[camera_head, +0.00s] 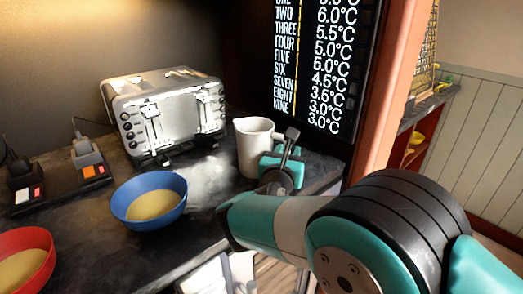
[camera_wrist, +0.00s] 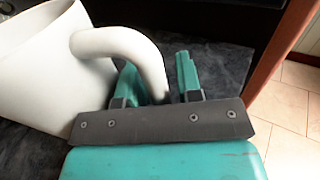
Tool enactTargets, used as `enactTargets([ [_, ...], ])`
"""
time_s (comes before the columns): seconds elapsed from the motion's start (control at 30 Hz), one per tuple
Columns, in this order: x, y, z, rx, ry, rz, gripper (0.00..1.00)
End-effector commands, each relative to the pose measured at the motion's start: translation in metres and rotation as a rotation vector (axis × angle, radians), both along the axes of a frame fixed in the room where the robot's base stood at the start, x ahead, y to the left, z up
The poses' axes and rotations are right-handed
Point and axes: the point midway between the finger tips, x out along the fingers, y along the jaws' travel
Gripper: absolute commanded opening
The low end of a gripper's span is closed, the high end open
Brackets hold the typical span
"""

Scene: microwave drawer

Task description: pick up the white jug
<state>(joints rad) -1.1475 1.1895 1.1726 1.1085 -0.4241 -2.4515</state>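The white jug (camera_head: 255,146) stands upright on the dark counter, to the right of the toaster. Its handle is on the side towards my gripper (camera_head: 280,158). In the wrist view the jug (camera_wrist: 38,75) fills the left side, and its curved handle reaches in between the two teal fingers of my gripper (camera_wrist: 158,72). The fingers are apart, with a narrow dark gap showing between the handle and the right finger. The handle partly covers the left finger. The lower end of the handle is hidden behind the gripper's dark front plate.
A silver toaster (camera_head: 172,112) stands behind and left of the jug. A blue bowl (camera_head: 149,202) and a red bowl (camera_head: 24,262) are on the counter (camera_head: 85,245). A black screen (camera_head: 318,75) with temperatures rises behind the jug, beside a reddish-brown post (camera_head: 390,90).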

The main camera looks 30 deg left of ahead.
Motion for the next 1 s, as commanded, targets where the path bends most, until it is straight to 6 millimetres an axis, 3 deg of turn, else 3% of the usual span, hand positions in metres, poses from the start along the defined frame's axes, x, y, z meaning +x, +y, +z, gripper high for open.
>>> enactTargets([
  [0.03,0.0,0.0,0.0,0.0,0.0,0.0,0.21],
  [0.13,0.0,0.0,0.0,0.0,0.0,0.0,0.0],
  [0.67,0.0,0.0,0.01,0.006,-0.004,0.0,0.0],
  [0.87,0.0,0.0,0.037,0.008,-0.005,0.0,0.0],
  [1.0,0.0,0.0,0.073,0.012,-0.006,0.0,0.0],
])
